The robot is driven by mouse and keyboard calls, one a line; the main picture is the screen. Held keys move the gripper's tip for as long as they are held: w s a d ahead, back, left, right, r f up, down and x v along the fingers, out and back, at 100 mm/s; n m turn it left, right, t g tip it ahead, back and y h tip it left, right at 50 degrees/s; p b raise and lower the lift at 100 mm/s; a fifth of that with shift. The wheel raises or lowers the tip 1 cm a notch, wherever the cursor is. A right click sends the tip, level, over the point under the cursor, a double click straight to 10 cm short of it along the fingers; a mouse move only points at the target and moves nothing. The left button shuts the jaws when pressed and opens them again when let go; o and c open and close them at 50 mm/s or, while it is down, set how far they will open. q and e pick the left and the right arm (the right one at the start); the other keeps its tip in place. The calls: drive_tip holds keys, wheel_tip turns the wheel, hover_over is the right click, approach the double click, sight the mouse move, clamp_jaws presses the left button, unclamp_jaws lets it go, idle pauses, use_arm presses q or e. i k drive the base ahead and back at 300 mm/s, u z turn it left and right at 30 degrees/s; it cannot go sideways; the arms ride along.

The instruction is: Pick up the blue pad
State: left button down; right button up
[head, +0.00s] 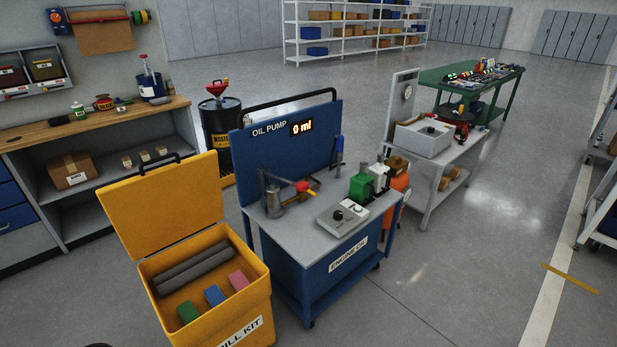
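The blue pad (215,295) lies inside the yellow spill kit bin (262,283), low in the front part. It sits between a green pad (189,311) on its left and a pink pad (238,280) on its right. Dark grey rolls (193,268) lie behind the pads in the same bin. The bin's yellow lid (160,205) stands open, tilted back. Neither of my grippers shows in the head view.
A blue oil pump cart (330,270) stands close to the right of the bin. A wooden-topped workbench (40,135) is at the left, with a waste drum (220,135) behind. Open grey floor (440,270) lies at the right.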

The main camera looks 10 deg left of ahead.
sight(213, 295)
drive_tip(key=u, duration=1.1)
